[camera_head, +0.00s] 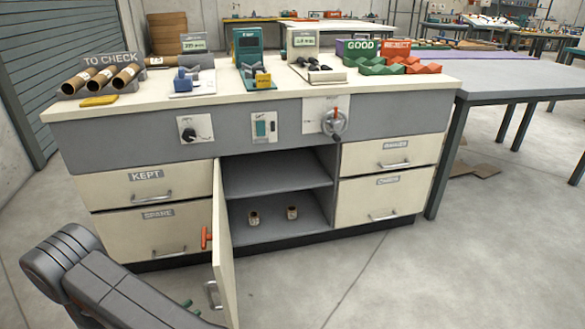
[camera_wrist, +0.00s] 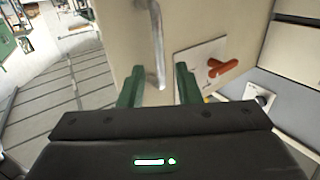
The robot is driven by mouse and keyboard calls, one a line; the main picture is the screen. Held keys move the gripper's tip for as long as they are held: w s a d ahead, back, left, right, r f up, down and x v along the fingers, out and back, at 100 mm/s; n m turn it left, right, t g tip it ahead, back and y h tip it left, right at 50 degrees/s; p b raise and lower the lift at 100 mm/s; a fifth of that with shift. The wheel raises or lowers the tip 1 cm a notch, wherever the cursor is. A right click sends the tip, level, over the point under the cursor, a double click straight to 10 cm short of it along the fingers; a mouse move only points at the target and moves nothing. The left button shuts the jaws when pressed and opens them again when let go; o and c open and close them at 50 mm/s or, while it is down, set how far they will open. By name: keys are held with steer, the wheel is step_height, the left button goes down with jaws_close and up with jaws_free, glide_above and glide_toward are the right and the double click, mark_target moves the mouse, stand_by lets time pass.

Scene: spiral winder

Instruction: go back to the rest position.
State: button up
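My gripper (camera_wrist: 158,84) is open in the wrist view, its two green fingers apart with nothing clasped. The metal door handle (camera_wrist: 157,45) shows beyond and between the fingertips; I cannot tell how near it is. A red-orange latch (camera_wrist: 222,68) on a white plate is right of the fingers. In the head view my gripper (camera_head: 188,304) shows only as bits of green low at the left of the open cabinet door (camera_head: 222,240), mostly hidden by my arm. The door's handle (camera_head: 213,294) and latch (camera_head: 206,237) face my arm.
The open cabinet (camera_head: 275,172) holds two small tubes (camera_head: 253,218) (camera_head: 292,212) on its floor. Drawers flank it. The bench top (camera_head: 215,108) bears tubes, gauges and GOOD and REJECT trays (camera_head: 371,64) (camera_head: 412,63). A grey table (camera_head: 510,78) stands right. Floor at front right is clear.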

mark_target(210, 296)
steer(key=b+x, duration=0.1)
steer(key=x, duration=0.6)
steer(key=shift+w+d, duration=0.15)
steer(key=shift+w, duration=0.05)
steer(key=shift+d, duration=0.1)
